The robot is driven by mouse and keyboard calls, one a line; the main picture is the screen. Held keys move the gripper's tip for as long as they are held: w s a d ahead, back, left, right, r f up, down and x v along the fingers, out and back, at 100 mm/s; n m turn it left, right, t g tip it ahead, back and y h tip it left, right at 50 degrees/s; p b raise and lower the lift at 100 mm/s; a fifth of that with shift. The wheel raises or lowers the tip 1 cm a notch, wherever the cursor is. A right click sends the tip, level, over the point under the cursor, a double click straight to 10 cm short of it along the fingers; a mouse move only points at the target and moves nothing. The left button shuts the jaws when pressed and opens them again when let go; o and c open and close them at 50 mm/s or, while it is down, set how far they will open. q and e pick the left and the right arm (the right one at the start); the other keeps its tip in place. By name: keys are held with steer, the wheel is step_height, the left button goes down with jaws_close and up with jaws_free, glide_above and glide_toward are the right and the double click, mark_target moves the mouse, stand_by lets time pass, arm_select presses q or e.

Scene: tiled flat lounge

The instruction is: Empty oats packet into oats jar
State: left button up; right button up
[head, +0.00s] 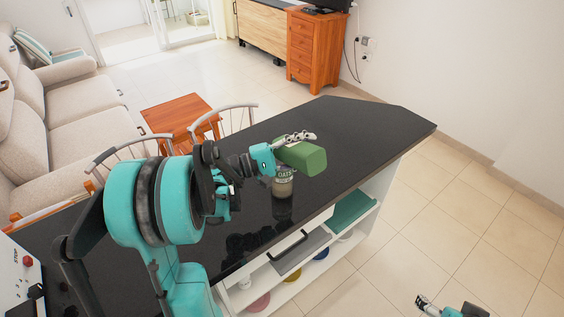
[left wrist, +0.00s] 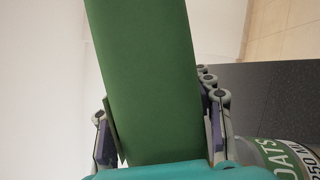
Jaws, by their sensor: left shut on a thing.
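A green packet (head: 307,158) is held in my left gripper (head: 294,140) above the black counter, lying over on its side. In the left wrist view the packet (left wrist: 148,75) fills the middle, with a finger on each side of it. The oats jar (head: 283,187), glass with a green OATS label and pale contents, stands upright on the counter just below the packet. Its labelled side (left wrist: 292,158) shows at the lower right in the left wrist view. The packet hides the jar's top. My right gripper (head: 428,304) is low at the bottom right, away from the counter.
The black counter (head: 350,130) is clear around the jar. Shelves under it hold a grey tray (head: 300,253), a teal one (head: 351,211) and several small dishes. Metal-backed chairs (head: 222,122) stand along its far side. The tiled floor at right is free.

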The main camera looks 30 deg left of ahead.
arm_select(q)
steer(key=shift+w+a+r+n+t+b, duration=0.2)
steer(key=shift+a+r+n+t+b, duration=0.15)
steer(key=shift+n, duration=0.55)
steer(key=shift+w+a+r+n+t+b, duration=0.2)
steer(key=shift+a+r+n, duration=0.25)
steer(key=shift+n, duration=0.45)
stand_by(2.0)
